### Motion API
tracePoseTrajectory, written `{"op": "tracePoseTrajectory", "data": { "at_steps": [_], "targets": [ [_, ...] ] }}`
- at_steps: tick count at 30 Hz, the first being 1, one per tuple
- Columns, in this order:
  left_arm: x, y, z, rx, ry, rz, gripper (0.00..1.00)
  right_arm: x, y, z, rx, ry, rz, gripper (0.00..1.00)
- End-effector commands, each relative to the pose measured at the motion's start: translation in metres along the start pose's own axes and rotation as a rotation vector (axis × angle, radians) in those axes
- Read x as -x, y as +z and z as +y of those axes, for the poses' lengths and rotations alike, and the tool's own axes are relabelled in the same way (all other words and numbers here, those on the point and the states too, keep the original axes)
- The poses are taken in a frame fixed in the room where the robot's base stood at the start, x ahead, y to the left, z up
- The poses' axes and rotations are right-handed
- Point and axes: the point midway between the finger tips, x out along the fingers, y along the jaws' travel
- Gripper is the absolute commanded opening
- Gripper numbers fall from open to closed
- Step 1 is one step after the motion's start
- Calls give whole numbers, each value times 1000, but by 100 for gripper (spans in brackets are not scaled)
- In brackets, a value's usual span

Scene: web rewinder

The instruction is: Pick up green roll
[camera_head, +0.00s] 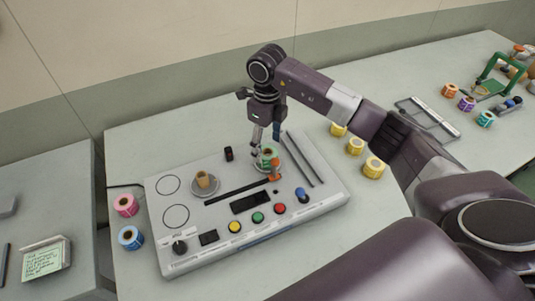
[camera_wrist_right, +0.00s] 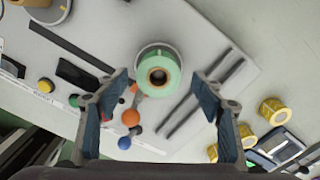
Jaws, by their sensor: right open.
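The green roll (camera_head: 268,156) sits on a round spindle plate on the right part of the rewinder machine (camera_head: 330,200). In the right wrist view the green roll (camera_wrist_right: 158,76) shows from above with a brown core. My right gripper (camera_head: 265,146) is above and close to the roll in the head view, pointing down. In the right wrist view its two fingers (camera_wrist_right: 160,110) are wide apart, with nothing between the tips; the roll lies beyond them, roughly centred. My left gripper is in neither view.
A brown core (camera_head: 203,179) stands on the left spindle. Buttons and an orange knob (camera_head: 275,177) are in front of the roll. Yellow rolls (camera_head: 355,146) stand right of the machine, pink (camera_head: 126,205) and blue (camera_head: 130,237) rolls left. Two dark slots run right of the green roll.

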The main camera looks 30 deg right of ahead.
Motion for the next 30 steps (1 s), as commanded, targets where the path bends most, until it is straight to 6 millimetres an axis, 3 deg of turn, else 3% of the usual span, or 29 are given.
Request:
{"op": "tracePoseTrajectory", "data": {
  "at_steps": [1, 7, 15, 27, 30],
  "targets": [
    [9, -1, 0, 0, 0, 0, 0, -5, -3, 2, 0, 4, 5, 62],
    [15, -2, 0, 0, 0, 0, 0, -30, -3, 2, 0, 2, 2, 62],
    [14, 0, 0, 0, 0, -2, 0, -34, -3, 2, 1, 0, 0, 62],
    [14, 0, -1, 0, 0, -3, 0, -34, -3, 2, 1, 0, 0, 18],
    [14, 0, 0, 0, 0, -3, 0, -33, -2, 2, 1, -1, 0, 14]
  ]
}}
